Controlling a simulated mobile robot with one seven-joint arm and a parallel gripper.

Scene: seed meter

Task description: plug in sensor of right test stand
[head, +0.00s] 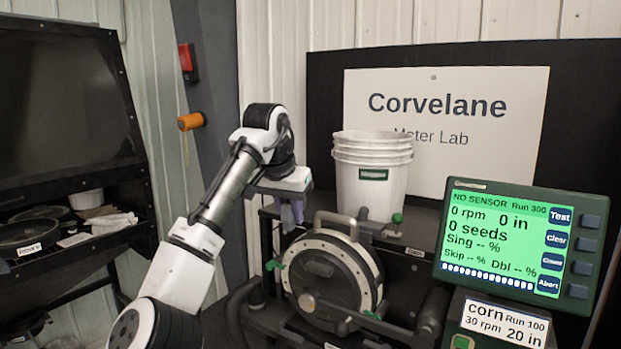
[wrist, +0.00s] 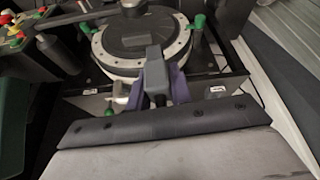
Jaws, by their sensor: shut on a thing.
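My gripper (head: 291,212) has purple fingers and hangs beside the upper left of the round seed meter (head: 331,276) on the test stand. In the wrist view the gripper (wrist: 158,88) is shut on a grey plug-like piece (wrist: 154,66), probably the sensor plug. The piece lies in front of the meter's white ring (wrist: 108,64); I cannot tell whether it touches anything there. The socket is not clearly visible. The green display (head: 515,240) on the right reads "NO SENSOR", "0 rpm" and "0 seeds".
Stacked white buckets (head: 373,180) stand behind the meter. A card (head: 504,323) reading "corn" is below the display. A dark cabinet (head: 62,120) with shelves is at the left. An orange knob (head: 191,121) sticks out from the grey post. Green knobs surround the meter.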

